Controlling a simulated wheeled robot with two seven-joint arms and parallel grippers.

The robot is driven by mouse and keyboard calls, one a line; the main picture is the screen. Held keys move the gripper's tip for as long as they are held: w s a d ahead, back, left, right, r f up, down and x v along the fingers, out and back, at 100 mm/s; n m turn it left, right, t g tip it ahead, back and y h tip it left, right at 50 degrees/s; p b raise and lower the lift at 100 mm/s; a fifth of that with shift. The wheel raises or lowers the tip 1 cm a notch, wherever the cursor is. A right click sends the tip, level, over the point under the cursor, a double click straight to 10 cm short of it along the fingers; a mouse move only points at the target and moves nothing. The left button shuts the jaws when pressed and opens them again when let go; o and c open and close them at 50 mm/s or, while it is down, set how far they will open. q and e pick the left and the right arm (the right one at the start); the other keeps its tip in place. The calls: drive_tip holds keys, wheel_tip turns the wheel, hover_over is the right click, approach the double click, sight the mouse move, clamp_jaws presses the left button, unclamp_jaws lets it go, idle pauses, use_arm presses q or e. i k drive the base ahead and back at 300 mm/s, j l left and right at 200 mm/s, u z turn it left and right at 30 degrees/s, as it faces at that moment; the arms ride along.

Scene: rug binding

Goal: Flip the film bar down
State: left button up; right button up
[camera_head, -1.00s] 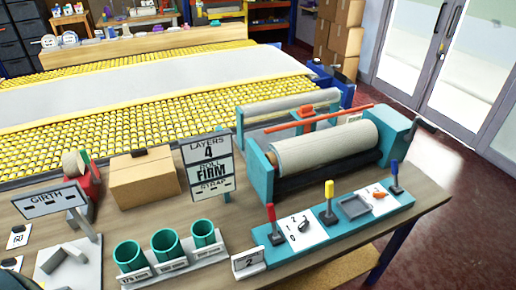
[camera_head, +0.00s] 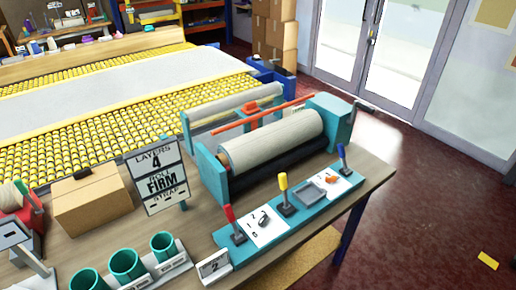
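The wrapping machine has teal end plates (camera_head: 210,174) and a pale wrapped roll (camera_head: 275,142) lying between them. A thin orange-red bar (camera_head: 288,106), which looks like the film bar, runs along the back of the machine, behind and slightly above the roll. An orange block (camera_head: 250,107) sits close behind the bar. A second pale roll (camera_head: 215,107) lies farther back. Neither of my grippers is in view, and nothing is touching the bar.
A teal panel at the front carries red (camera_head: 229,213), yellow (camera_head: 283,181) and blue (camera_head: 341,152) levers. A layers sign (camera_head: 158,172), a cardboard box (camera_head: 92,203) and teal cups (camera_head: 125,264) stand to the left.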

sight(340, 146)
drive_tip(key=i+l, duration=0.2)
drive_tip(key=i+l+u, duration=0.1)
drive_tip(key=l, duration=0.3)
drive_tip(key=i+l, duration=0.3)
drive_tip(key=i+l+u, duration=0.15)
drive_tip(key=l, duration=0.2)
drive_tip(key=i+l, duration=0.2)
drive_tip(key=l, duration=0.15)
drive_tip(key=i+l+u, duration=0.1)
drive_tip(key=l, duration=0.25)
drive_tip(key=i+l, duration=0.2)
drive_tip(key=l, duration=0.15)
drive_tip(key=i+l+u, duration=0.1)
drive_tip(key=l, duration=0.25)
drive_tip(key=i, duration=0.05)
